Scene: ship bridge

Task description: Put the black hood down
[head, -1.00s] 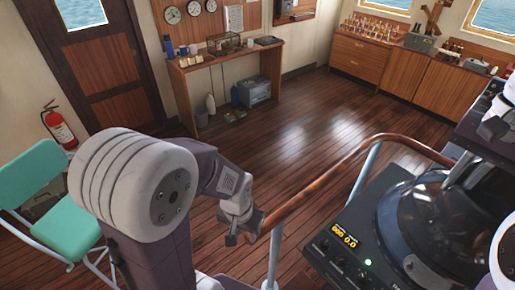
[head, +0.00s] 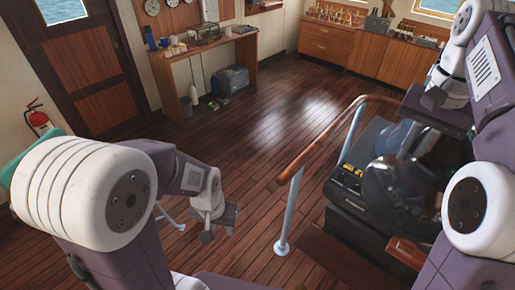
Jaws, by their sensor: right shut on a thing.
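The black hood (head: 402,172) looks dark, rounded and glossy, partly see-through, over the console (head: 350,190) at the right of the head view. My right gripper (head: 432,120) is above its upper side and shut on it. The fingertips are hard to make out against the dark shapes, and my arm covers part of the right side. I cannot tell whether the hood touches the console. My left gripper (head: 219,228) is open and empty above the wooden floor, left of the railing.
A wooden railing (head: 318,138) on pale posts stands left of the console. The floor (head: 265,185) between it and the desk (head: 212,55) is clear. Wooden cabinets (head: 345,47) line the far wall. A fire extinguisher (head: 38,120) and teal chair (head: 15,165) are at the left.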

